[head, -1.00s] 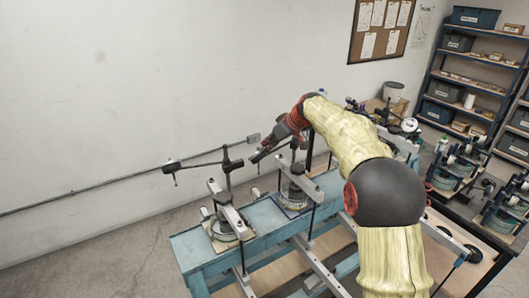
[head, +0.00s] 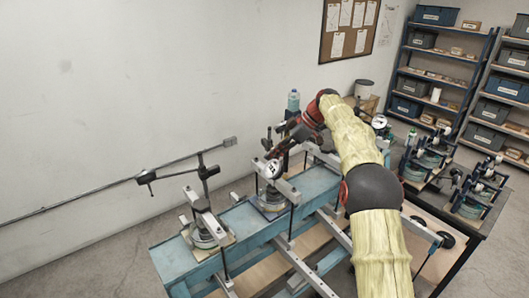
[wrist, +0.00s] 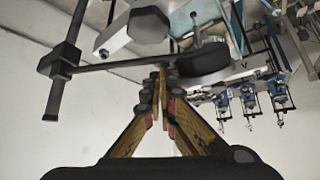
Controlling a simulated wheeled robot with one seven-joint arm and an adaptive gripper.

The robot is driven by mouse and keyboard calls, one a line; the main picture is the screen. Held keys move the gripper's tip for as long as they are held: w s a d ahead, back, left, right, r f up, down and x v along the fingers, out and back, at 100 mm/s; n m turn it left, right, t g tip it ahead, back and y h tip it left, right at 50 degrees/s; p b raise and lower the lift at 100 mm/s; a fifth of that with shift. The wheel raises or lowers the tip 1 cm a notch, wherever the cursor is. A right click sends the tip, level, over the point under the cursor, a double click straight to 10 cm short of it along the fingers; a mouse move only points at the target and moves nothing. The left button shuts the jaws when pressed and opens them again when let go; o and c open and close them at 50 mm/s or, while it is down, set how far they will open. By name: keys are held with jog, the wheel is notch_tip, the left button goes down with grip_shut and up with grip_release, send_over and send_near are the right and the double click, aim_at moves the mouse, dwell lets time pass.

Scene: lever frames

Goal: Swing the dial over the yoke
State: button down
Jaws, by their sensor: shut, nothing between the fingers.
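A white-faced dial (head: 273,169) shows at the tip of my gripper (head: 270,156) in the head view, above a round-based lever frame on the blue bench. In the wrist view my gripper (wrist: 161,72) has its fingers together and empty. Its tips are at a dark bar (wrist: 115,66) that runs from a clamp on a post to a dark round disc (wrist: 205,63), likely the dial from behind. Whether the tips touch the bar is unclear. I cannot tell for certain which part is the yoke; grey metal frames (head: 208,222) stand on the bench.
The blue bench (head: 172,262) carries the lever frames and crossbars. A black jointed stand (head: 147,178) sticks out at the left. Another dial (head: 379,121) and more devices (head: 425,160) lie to the right. Shelves (head: 440,65) stand at the back right. The wall side is open.

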jog(key=shift+w+d+p, duration=0.15)
jog(key=shift+d+p, duration=0.05)
jog(key=shift+d, duration=0.6)
jog(key=shift+w+d+p, duration=0.1)
jog(key=shift+d+p, duration=0.05)
jog(key=shift+d, duration=0.6)
